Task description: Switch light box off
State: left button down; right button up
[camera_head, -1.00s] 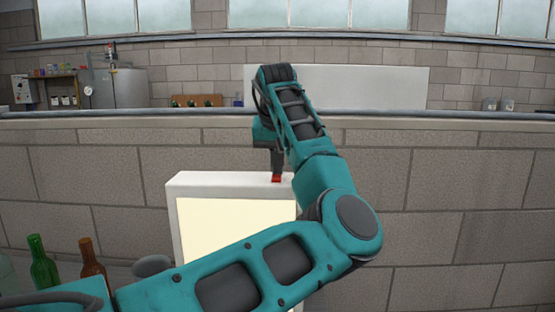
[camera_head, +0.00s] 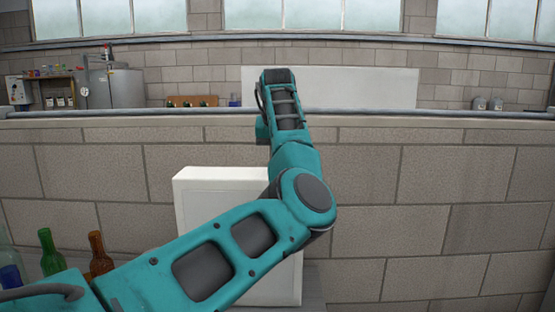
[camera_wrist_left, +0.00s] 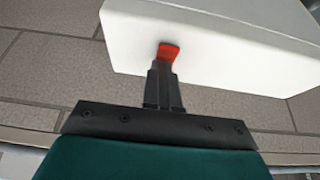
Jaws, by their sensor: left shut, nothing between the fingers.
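The light box (camera_head: 215,196) is a white box standing in front of the block wall, partly hidden by my left arm. Its front panel looks pale and unlit in the head view. Its red switch (camera_wrist_left: 168,51) shows on the box's surface in the left wrist view, where the box (camera_wrist_left: 225,35) fills the top. My left gripper (camera_wrist_left: 166,64) is shut and empty, with its tips at the switch, touching it or very close. In the head view, the left gripper and the switch are hidden behind my left arm. My right gripper is not in view.
A green bottle (camera_head: 52,252) and a brown bottle (camera_head: 99,256) stand at the lower left, beside a blue one (camera_head: 10,277) at the edge. The block wall (camera_head: 440,200) right of the box is clear. A steel tank (camera_head: 113,87) stands far back left.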

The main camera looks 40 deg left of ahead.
pick_arm(q)
jog(key=shift+s+d+f+b, duration=0.2)
jog(key=shift+f+b, duration=0.15)
jog(key=shift+f, duration=0.1)
jog(key=shift+s+d, duration=0.3)
jog(key=shift+s, duration=0.1)
jog(key=v, duration=1.4)
jog(key=shift+a+r+p, duration=0.2)
jog(key=shift+r+p, duration=0.15)
jog(key=shift+r, duration=0.15)
jog(key=shift+d+f, duration=0.1)
